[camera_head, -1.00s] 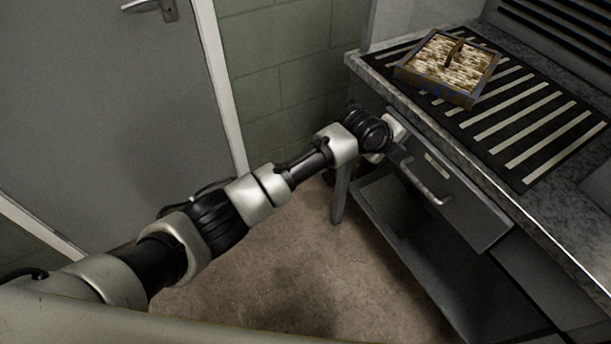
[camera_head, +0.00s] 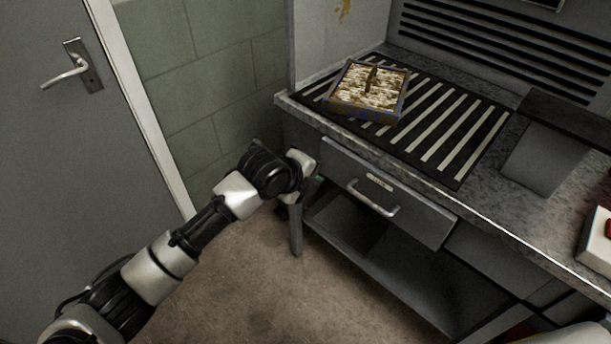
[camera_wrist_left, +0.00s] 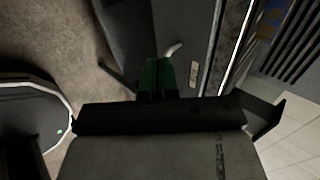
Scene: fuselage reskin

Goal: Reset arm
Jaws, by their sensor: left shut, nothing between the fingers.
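My left arm (camera_head: 160,265) comes in from the lower left in the head view and reaches to the left end of the workbench. Its wrist is close to the drawer front (camera_head: 385,195), left of the drawer handle (camera_head: 374,199). My left gripper (camera_wrist_left: 157,64) shows in the left wrist view as two green fingers, shut together with nothing between them. The handle also shows there (camera_wrist_left: 173,48), just beyond the fingertips; I cannot tell whether they touch. In the head view the fingers are mostly hidden by the wrist. My right gripper is not in view.
A shallow tray (camera_head: 335,107) with mottled contents sits on the striped mat (camera_head: 455,140) on the worktop (camera_head: 480,205). A lower shelf (camera_head: 350,238) is under the drawer. A grey door (camera_head: 45,150) stands at the left. The floor (camera_head: 225,300) left of the bench is clear.

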